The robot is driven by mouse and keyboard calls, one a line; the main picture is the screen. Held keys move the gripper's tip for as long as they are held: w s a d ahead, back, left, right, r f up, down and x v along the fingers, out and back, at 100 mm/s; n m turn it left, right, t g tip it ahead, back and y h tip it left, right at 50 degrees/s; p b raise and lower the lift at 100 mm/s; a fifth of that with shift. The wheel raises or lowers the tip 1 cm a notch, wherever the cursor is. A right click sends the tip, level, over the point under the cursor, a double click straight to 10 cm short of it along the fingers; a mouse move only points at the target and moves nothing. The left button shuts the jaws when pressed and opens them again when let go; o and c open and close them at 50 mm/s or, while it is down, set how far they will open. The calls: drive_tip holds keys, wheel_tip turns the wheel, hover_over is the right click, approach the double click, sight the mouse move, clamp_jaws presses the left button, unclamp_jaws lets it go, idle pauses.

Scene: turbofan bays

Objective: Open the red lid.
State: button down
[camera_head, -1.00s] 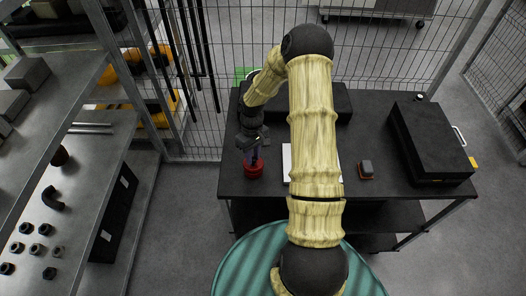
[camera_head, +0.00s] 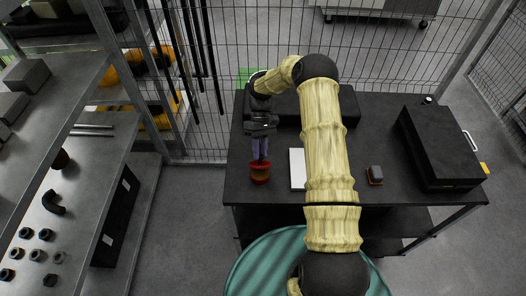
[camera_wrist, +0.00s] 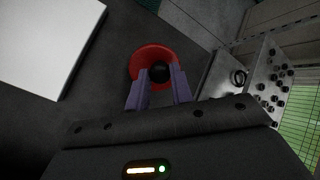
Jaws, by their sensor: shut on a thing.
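The red lid (camera_head: 261,165) is at the left front of the black table, above an amber-brown pot (camera_head: 260,179). Whether the lid touches the pot's rim or is slightly raised, I cannot tell. My gripper (camera_head: 260,157) comes down from above and is shut on the lid's knob. In the wrist view the red lid (camera_wrist: 139,58) is a round disc with a dark knob (camera_wrist: 159,71) between the two purple-grey fingertips. The pot is hidden under the lid in that view.
A white flat item (camera_head: 297,169) lies just right of the pot. A small dark block with an orange base (camera_head: 375,174) and a large black case (camera_head: 440,147) are farther right. A metal shelf (camera_head: 85,190) stands to the left. The table front is clear.

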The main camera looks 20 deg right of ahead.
idle(0.4)
drive_tip(key=c, duration=1.2)
unclamp_jaws()
drive_tip(key=shift+w, duration=0.1)
drive_tip(key=p+v, duration=0.3)
drive_tip(key=v, duration=1.4)
drive_tip(key=shift+w+p, duration=0.15)
drive_tip(key=shift+p, duration=0.25)
drive_tip(key=shift+p, duration=0.5)
